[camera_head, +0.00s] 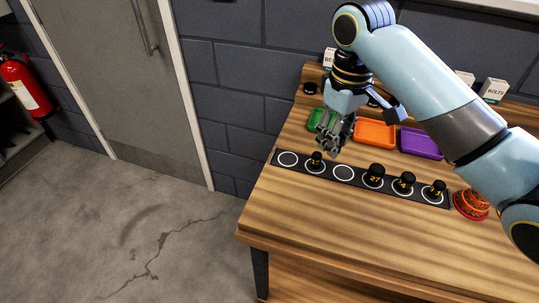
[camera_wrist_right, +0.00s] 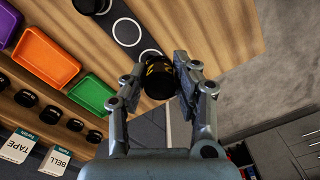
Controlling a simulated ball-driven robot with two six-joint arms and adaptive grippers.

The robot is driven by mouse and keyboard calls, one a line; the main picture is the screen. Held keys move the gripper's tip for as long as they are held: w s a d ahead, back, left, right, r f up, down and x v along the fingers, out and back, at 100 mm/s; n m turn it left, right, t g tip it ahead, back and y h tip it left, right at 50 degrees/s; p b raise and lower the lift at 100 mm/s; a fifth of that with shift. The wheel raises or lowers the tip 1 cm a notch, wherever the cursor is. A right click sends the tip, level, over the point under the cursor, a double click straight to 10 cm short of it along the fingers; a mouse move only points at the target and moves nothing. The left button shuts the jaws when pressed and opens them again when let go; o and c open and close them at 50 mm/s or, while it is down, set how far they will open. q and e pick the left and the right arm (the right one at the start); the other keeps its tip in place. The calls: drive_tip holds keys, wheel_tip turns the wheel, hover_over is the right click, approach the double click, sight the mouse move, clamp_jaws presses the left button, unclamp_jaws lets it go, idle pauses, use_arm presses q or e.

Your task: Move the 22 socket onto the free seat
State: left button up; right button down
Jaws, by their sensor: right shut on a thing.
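My right gripper (camera_head: 326,150) is shut on a black socket (camera_head: 316,160) with yellow marks, whose number I cannot read clearly. In the right wrist view the socket (camera_wrist_right: 157,78) sits between the two fingers (camera_wrist_right: 180,85). It is at the second seat from the left, whose white ring shows partly beside it. I cannot tell whether it rests on the seat or hangs just above it. The dark strip (camera_head: 327,176) has two bare ringed seats: the far-left one (camera_head: 288,159) and the third one (camera_head: 343,173). My left gripper is not in view.
Sockets marked 27 (camera_head: 375,175), 24 (camera_head: 404,183) and 21 (camera_head: 435,190) stand on the strip's right part. Behind are green (camera_head: 316,118), orange (camera_head: 375,133) and purple (camera_head: 420,143) trays. An orange-red round object (camera_head: 470,204) stands right of the strip. The bench front is clear.

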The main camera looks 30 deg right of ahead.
drive_tip(key=shift+d+r, duration=0.1)
drive_tip(key=shift+d, duration=0.3)
drive_tip(key=shift+w+d, duration=0.1)
drive_tip(key=shift+w, duration=0.05)
drive_tip(key=w+a+f, duration=0.2)
drive_tip(key=w+f, duration=0.1)
drive_tip(key=w, duration=0.1)
hover_over(288, 159)
wheel_tip(288, 159, down, 4)
drive_tip(key=shift+r, duration=0.1)
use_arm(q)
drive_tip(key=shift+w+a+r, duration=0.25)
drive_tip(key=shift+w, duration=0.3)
use_arm(e)
drive_tip(key=shift+f, duration=2.05)
drive_tip(key=shift+f, duration=0.15)
drive_tip(key=c, duration=1)
unclamp_jaws()
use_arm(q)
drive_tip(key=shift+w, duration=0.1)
